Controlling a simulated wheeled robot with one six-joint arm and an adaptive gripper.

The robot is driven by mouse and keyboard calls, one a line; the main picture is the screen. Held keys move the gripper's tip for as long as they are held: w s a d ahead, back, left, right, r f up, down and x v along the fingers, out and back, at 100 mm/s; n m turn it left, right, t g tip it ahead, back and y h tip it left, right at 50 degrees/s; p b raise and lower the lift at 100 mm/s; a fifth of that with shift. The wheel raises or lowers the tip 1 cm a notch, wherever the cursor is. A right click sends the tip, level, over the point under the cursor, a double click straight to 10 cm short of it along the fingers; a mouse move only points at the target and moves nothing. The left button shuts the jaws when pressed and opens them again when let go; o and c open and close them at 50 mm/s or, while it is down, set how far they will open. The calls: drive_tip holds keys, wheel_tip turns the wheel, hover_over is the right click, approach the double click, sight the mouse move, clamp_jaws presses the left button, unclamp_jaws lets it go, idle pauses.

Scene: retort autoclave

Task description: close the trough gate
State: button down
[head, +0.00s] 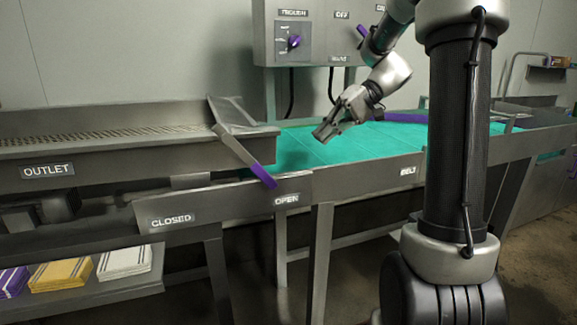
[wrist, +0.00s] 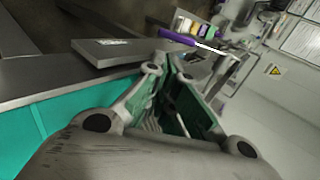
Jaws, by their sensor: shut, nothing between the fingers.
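The trough gate (head: 232,116) is a grey metal plate at the right end of the outlet trough. Its lever slants down to the right and ends in a purple handle (head: 262,175), which lies by the OPEN label (head: 287,200). The CLOSED label (head: 171,220) is further left on the same front plate. My gripper (head: 325,133) is shut and empty above the teal belt, to the right of the handle and apart from it. In the wrist view the purple handle (wrist: 178,36) shows beyond my gripper's fingertips (wrist: 166,70).
The teal belt (head: 390,140) runs to the right of the gate. A control box (head: 315,30) with purple knobs hangs behind it. The outlet trough (head: 120,155) is at left. Several pouches (head: 60,275) lie on a low shelf at the lower left.

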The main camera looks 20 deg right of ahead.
drive_tip(key=x, duration=1.4)
drive_tip(key=shift+f, duration=0.1)
